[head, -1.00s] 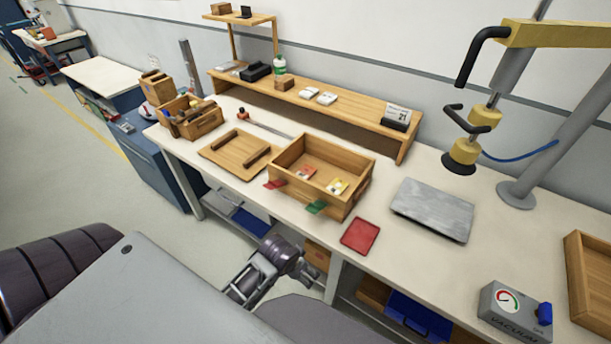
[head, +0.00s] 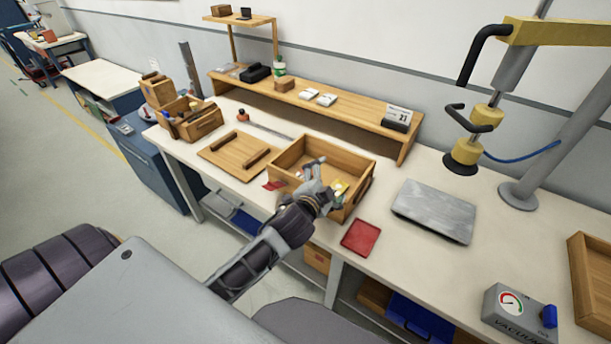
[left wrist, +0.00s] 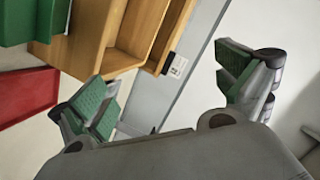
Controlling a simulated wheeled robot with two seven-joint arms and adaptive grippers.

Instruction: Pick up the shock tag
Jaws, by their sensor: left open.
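I cannot tell for sure which piece is the shock tag. A yellow-and-white card (head: 341,187) lies in the open wooden crate (head: 360,166) on the bench, partly covered by my left gripper (head: 326,178). The red-and-white card in the crate is mostly hidden behind the gripper. A red flap (head: 273,184) sticks out at the crate's front left. My left gripper is over the crate's front part, open, with nothing visible between its fingers. In the left wrist view its green-padded fingers (left wrist: 165,85) are spread wide. My right gripper is not in view.
A red tray (head: 361,238) lies right of the crate, and a grey metal plate (head: 433,210) farther right. A board with two bars (head: 240,155) lies left. A wooden shelf (head: 330,104) runs behind. The vacuum lifter (head: 463,155) hangs at right.

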